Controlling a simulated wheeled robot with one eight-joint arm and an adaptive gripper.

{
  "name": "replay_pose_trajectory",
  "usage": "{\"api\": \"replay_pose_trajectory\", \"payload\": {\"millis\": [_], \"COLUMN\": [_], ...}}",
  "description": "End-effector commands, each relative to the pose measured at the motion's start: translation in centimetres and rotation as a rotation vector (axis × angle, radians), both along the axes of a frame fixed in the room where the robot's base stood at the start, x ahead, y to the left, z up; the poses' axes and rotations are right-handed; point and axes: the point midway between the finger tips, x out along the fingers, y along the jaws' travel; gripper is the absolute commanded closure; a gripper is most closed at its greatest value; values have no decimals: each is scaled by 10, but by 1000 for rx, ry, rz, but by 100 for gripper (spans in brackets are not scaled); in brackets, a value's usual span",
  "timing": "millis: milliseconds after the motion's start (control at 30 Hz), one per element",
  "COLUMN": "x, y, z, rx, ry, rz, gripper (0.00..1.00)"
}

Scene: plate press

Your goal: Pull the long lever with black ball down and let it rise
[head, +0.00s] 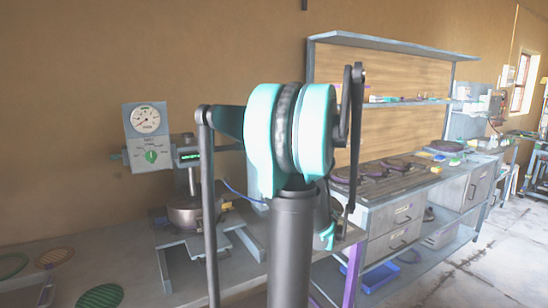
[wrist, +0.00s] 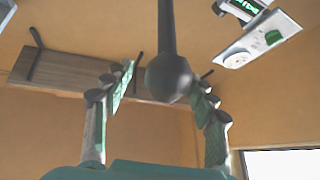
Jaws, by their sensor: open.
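The black ball (wrist: 168,76) is at the end of a long dark lever rod (wrist: 167,25) in the wrist view. The rod runs from the ball up to the top edge of the picture. My gripper (wrist: 163,82) is open, with one green-padded finger on each side of the ball. The left finger is clear of the ball in the picture. The right finger overlaps the ball's edge, and I cannot tell whether they touch. In the head view the press (head: 186,214) stands on the bench at left, partly behind my arm. I cannot make out the ball there.
A gauge box (head: 148,137) with a green knob stands above the press; it also shows in the wrist view (wrist: 262,38). Round plates (head: 99,296) lie at the bench's left. A workbench with drawers (head: 396,241) and a shelf (head: 392,45) stand right. Floor is clear at far right.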

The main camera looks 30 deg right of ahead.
Motion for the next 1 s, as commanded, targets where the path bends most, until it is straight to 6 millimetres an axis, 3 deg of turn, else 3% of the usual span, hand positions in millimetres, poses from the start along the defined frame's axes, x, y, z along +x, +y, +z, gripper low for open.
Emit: {"api": "replay_pose_trajectory", "payload": {"millis": [167,600,1000], "x": [-14,-80,-98], "y": [-6,-28,-33], "z": [-9,-50,-61], "rx": [1,0,0], "ry": [0,0,0], "rz": [-3,-5,0], "gripper": [43,43,43]}}
